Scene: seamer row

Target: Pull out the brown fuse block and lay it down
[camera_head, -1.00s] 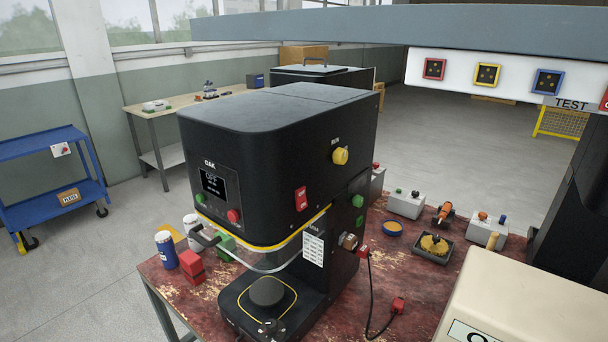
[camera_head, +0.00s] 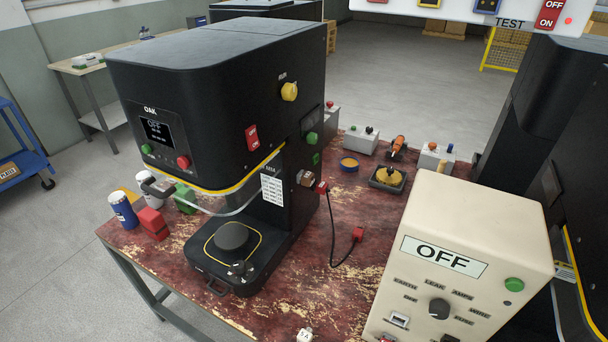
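A small brown block (camera_head: 306,178), which looks like the fuse block, sits on the right side of the black OAK machine (camera_head: 220,100), low on its column. It appears seated in the machine's side, beside a red plug (camera_head: 322,187) with a black cord. The cord runs down to a red connector (camera_head: 358,234) on the table. The block is small in view, so its fit in the socket cannot be told. My gripper is not in view.
The worn red table (camera_head: 290,285) has bare room right of the machine. A cream tester marked OFF (camera_head: 455,265) stands at front right. Red blocks (camera_head: 152,223) and a blue-and-white can (camera_head: 123,210) stand left.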

